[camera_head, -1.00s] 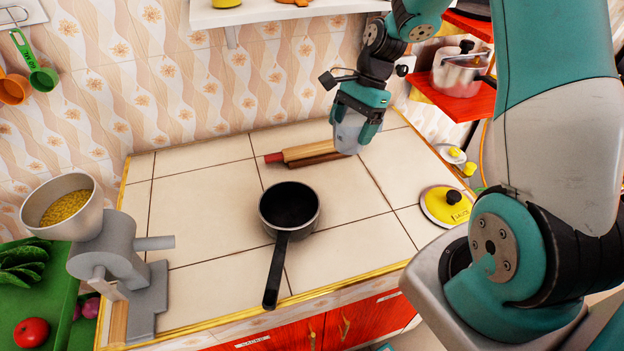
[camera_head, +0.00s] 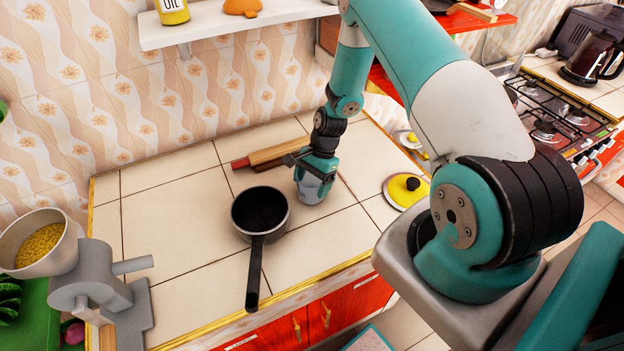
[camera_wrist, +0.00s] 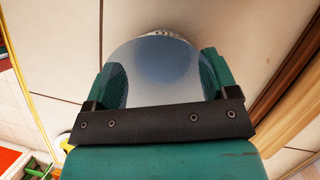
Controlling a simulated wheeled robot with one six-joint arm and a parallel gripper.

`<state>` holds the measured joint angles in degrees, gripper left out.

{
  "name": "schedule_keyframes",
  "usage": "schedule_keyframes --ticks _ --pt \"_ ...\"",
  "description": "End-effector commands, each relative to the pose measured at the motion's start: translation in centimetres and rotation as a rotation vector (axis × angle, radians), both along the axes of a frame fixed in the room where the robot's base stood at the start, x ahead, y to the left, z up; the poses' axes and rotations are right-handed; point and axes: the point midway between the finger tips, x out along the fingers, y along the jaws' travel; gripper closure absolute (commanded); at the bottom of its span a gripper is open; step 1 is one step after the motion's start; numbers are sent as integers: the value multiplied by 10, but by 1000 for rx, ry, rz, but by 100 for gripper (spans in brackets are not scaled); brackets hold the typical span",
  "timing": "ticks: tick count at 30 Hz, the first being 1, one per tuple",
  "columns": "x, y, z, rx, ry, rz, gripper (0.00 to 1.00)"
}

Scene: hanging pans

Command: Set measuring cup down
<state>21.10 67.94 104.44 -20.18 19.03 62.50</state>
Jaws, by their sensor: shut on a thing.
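The measuring cup (camera_head: 311,189) is a clear, bluish cup on or just above the tiled counter (camera_head: 190,213), right of the black pan. I cannot tell for sure whether its base touches the tiles. My gripper (camera_head: 317,172) points down over it and is shut on its upper part. In the wrist view the cup (camera_wrist: 155,68) sits between the two green fingers of my gripper (camera_wrist: 160,85), with dark marks at its far edge. My gripper hides part of the cup.
The black pan (camera_head: 260,211) stands close left of the cup, its handle toward the front edge. A rolling pin (camera_head: 272,153) lies behind. A yellow lid (camera_head: 407,190) lies to the right. A grey grinder (camera_head: 100,285) with a grain-filled bowl stands at front left.

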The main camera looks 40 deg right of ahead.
Motion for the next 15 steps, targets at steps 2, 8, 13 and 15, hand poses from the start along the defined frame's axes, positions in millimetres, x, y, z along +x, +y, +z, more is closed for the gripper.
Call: schedule_keyframes --ticks 2,8,13,15 --pt "0 0 -1 0 0 0 44" --pt "0 0 -2 0 0 0 44" --pt "0 0 -4 0 0 -1 2" --pt "0 0 -4 0 0 -1 0"
